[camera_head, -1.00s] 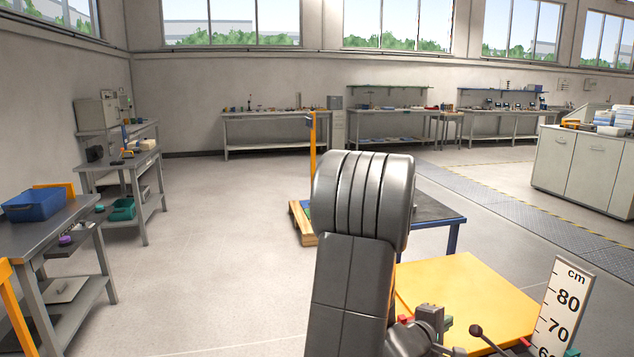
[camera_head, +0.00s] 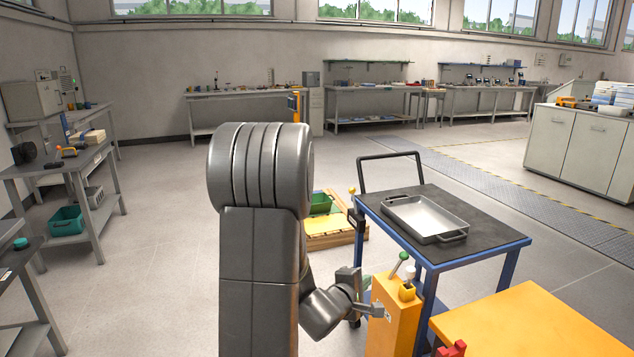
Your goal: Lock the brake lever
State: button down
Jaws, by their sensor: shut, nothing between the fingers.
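A lever with a green knob (camera_head: 403,257) rises from an orange post (camera_head: 394,318) in front of a blue-framed cart (camera_head: 470,250). Another upright with a small yellow knob (camera_head: 352,190) shows at the cart's back left corner. I cannot tell for sure which is the brake lever. My gripper (camera_head: 378,309) is shut and empty, at the left side of the orange post, below the green knob. I cannot tell whether it touches the post. My arm hides part of the floor behind it.
A grey metal tray (camera_head: 408,228) lies on the cart's dark top, with a black push handle (camera_head: 391,157) behind. A yellow tabletop (camera_head: 530,335) fills the lower right. A pallet with a green bin (camera_head: 320,204) stands left of the cart. Open floor lies at left.

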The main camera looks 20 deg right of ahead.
aim_at(351, 190)
jog(key=i+l+u, duration=0.1)
jog(key=i+l, duration=0.2)
jog(key=i, duration=0.25)
jog(key=i+l+u, duration=0.1)
jog(key=i+l, duration=0.25)
jog(key=i, duration=0.15)
jog(key=i+l+u, duration=0.1)
jog(key=i+l, duration=0.3)
jog(key=i, duration=0.1)
